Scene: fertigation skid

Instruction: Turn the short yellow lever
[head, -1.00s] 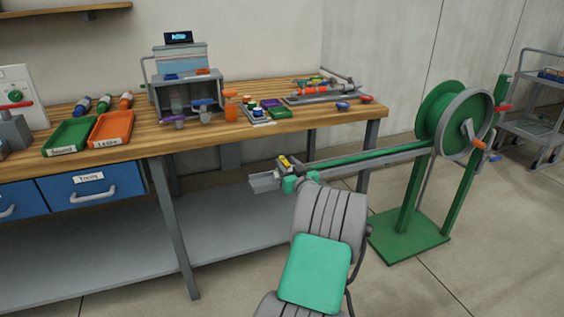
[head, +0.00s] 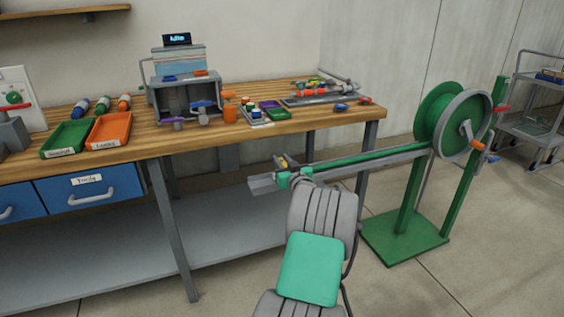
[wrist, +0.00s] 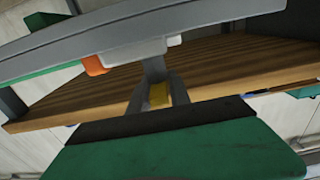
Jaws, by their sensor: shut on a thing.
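The short yellow lever (head: 283,162) is a small yellow piece at the left end of the long green and grey arm of the reel stand, in front of the bench. In the wrist view its yellow grip (wrist: 159,95) shows between two grey fingers. My gripper (wrist: 158,97) is shut on it, below the grey beam (wrist: 90,40). In the head view my gripper (head: 286,173) is at this same end of the arm, and my wrist covers part of the fitting. The lever's exact angle is hard to tell.
The wooden bench (head: 200,137) stands close behind the lever, with trays and small parts on top. The green reel stand (head: 405,240) is to the right, with an orange crank handle (head: 477,146) and a red lever (head: 501,107). The floor in front is clear.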

